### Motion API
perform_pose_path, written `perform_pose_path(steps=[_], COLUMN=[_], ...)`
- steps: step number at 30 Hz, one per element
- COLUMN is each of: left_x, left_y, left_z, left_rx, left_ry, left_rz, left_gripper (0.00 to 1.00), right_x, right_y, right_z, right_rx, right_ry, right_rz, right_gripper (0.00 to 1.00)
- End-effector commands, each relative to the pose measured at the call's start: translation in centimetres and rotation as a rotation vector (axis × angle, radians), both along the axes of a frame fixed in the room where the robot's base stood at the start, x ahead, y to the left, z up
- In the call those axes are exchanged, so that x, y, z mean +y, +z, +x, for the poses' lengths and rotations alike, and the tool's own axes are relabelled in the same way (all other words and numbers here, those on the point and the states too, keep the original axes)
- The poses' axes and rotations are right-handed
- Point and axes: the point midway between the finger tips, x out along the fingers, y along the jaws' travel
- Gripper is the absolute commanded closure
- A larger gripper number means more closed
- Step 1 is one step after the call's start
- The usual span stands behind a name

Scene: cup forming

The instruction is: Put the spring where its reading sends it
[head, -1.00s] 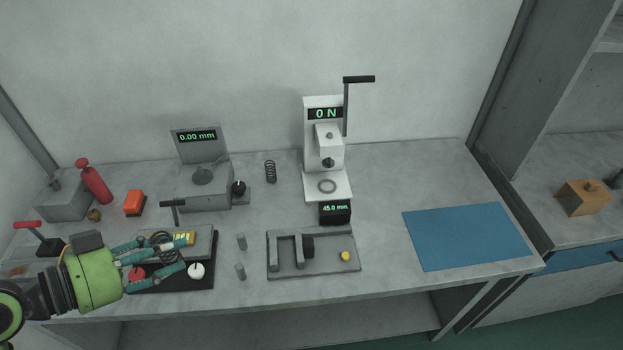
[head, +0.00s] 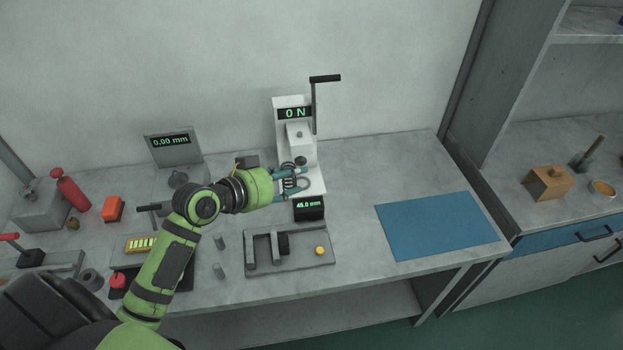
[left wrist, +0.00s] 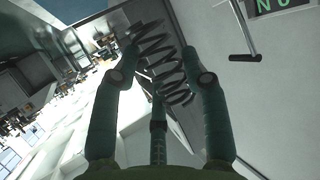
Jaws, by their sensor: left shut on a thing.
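The dark coil spring (left wrist: 165,65) sits between the fingers of my left gripper (left wrist: 165,78) in the left wrist view, tilted in that picture. In the head view, my left gripper (head: 292,183) is shut on the spring, in front of the white press (head: 310,175) and above or near its base plate. I cannot tell whether the spring touches the plate. The press display reads 0 N, and the small black display (head: 309,207) in front reads 45.0 mm. The press lever (head: 314,105) is raised. My right gripper is not in view.
A grey gauge (head: 173,150) reading 0.00 mm stands left of my arm. A grey fixture (head: 318,259) with a yellow button (head: 320,251) lies in front of the press. A blue mat (head: 440,225) lies bare at right.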

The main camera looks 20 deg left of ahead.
Motion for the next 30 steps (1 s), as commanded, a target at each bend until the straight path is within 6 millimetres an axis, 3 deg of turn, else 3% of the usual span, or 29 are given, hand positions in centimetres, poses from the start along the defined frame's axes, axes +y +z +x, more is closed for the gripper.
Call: perform_pose_path(steps=[1, 5, 8, 12, 18, 30], left_x=[1.0, 2.8, 2.3, 0.2, -1.7, -1.6], left_y=[-0.8, -4.3, -6.7, -8.7, -9.8, -10.3], left_z=[1.3, 3.6, 4.7, 5.5, 6.0, 5.9], left_rx=[0.006, 0.008, 0.007, 0.004, -0.001, -0.001], left_ry=[0.098, 0.308, 0.414, 0.48, 0.497, 0.497], left_rz=[-0.016, -0.015, -0.011, -0.006, 0.002, 0.004], left_gripper=[0.82, 0.82, 0.82, 0.82, 0.82, 0.82], right_x=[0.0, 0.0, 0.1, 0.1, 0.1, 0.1], right_y=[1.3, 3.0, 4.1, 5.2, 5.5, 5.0], right_z=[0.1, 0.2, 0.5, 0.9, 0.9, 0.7], right_rx=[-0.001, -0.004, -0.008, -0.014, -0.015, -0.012], right_ry=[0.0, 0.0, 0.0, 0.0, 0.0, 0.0], right_rz=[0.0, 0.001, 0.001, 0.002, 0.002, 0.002], right_gripper=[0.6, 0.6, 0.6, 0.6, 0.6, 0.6])
